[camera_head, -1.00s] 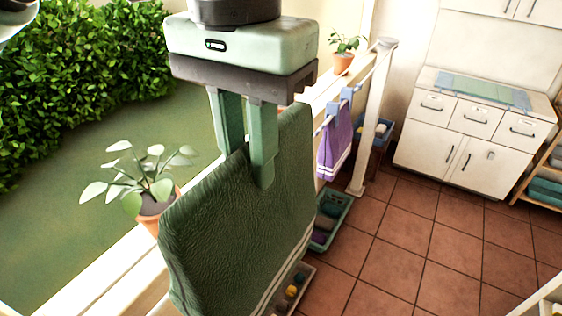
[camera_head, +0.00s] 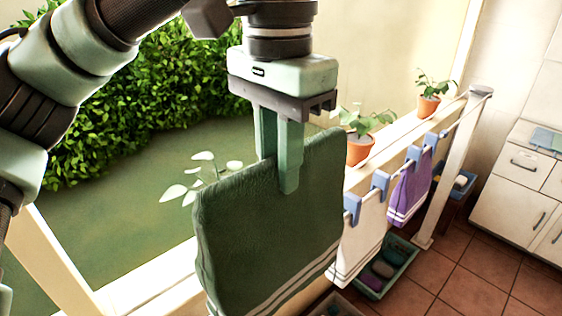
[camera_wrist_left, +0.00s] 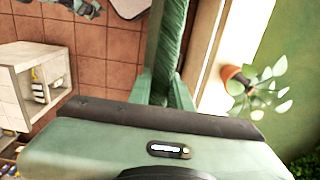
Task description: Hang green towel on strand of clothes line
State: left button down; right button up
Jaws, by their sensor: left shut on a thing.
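My left gripper (camera_head: 277,172) is shut on the top edge of the green towel (camera_head: 262,235) in the head view. The towel hangs down from it, folded over, with pale stripes near its lower edge. In the left wrist view the green towel (camera_wrist_left: 171,40) shows edge-on between the fingers of my left gripper (camera_wrist_left: 166,92). The clothes line (camera_head: 465,112) runs to a cream post at the right; its near part is hidden behind the towel. A white towel (camera_head: 360,240) and a purple towel (camera_head: 408,190) hang on it with blue clips. My right gripper is not in view.
A crate (camera_head: 392,265) with rolled items stands on the tiles under the line. Potted plants (camera_head: 360,146) (camera_head: 428,104) stand along the ledge behind it. A white cabinet (camera_head: 515,205) is at the right. A cream shelf (camera_wrist_left: 38,80) shows in the wrist view.

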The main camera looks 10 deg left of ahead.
pick_arm(q)
jog(key=shift+w+a, duration=1.5)
jog(key=shift+a, duration=0.25)
jog(key=shift+f, duration=0.1)
notch_tip(320, 180, down, 28)
jog(key=b, duration=1)
jog(key=shift+f, duration=0.15)
jog(key=c, duration=1.2)
grip_release()
